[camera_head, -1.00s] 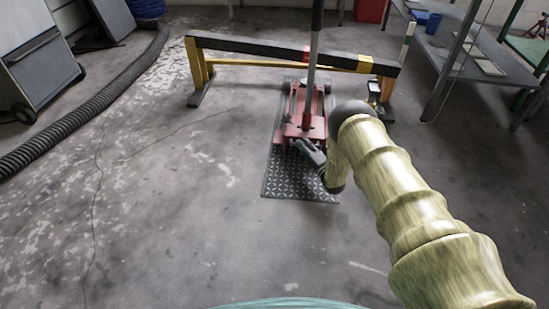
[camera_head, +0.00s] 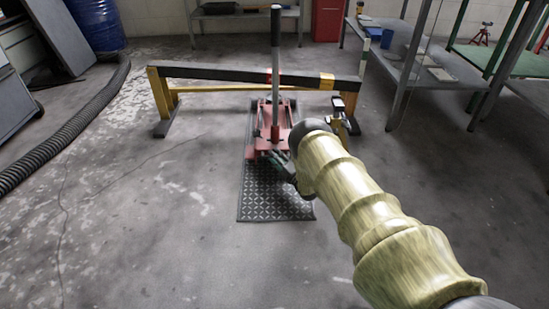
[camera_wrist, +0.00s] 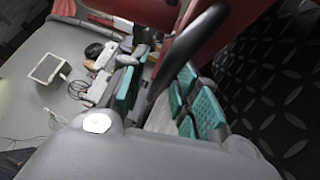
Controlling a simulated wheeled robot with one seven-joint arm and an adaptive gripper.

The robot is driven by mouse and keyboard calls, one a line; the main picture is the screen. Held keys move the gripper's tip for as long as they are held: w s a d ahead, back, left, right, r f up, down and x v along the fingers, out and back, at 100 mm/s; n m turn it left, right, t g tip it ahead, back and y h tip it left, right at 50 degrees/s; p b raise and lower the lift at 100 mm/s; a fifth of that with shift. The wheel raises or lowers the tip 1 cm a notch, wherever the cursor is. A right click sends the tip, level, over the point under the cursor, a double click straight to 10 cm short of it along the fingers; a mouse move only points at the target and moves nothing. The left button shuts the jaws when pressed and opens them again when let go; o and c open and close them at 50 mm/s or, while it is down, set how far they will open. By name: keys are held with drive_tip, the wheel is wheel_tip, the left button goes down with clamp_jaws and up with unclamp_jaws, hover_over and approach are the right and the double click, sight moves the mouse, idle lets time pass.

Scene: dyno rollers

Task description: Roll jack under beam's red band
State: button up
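The red floor jack (camera_head: 264,143) stands on a dark patterned mat, its front end near the beam. Its grey handle (camera_head: 276,75) rises upright from it and crosses in front of the beam. The black beam (camera_head: 215,73) rests on yellow legs; its red band (camera_head: 269,77) is partly hidden by the handle. My gripper (camera_head: 284,163) is low at the near right end of the jack, mostly hidden by my arm. In the wrist view, the teal finger pads of my gripper (camera_wrist: 160,88) are apart, with a dark bar (camera_wrist: 180,62) between them. Contact with the bar is unclear.
The mat (camera_head: 275,206) lies on the concrete floor. A yellow band (camera_head: 327,81) marks the beam's right part. A grey metal table (camera_head: 415,68) stands at right. A black hose (camera_head: 75,137) lies at left. Floor left of the mat is clear.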

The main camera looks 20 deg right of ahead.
drive_tip(key=shift+s, duration=0.1)
drive_tip(key=v, duration=1.1)
drive_tip(key=shift+s, duration=0.35)
drive_tip(key=shift+s+d+f, duration=0.1)
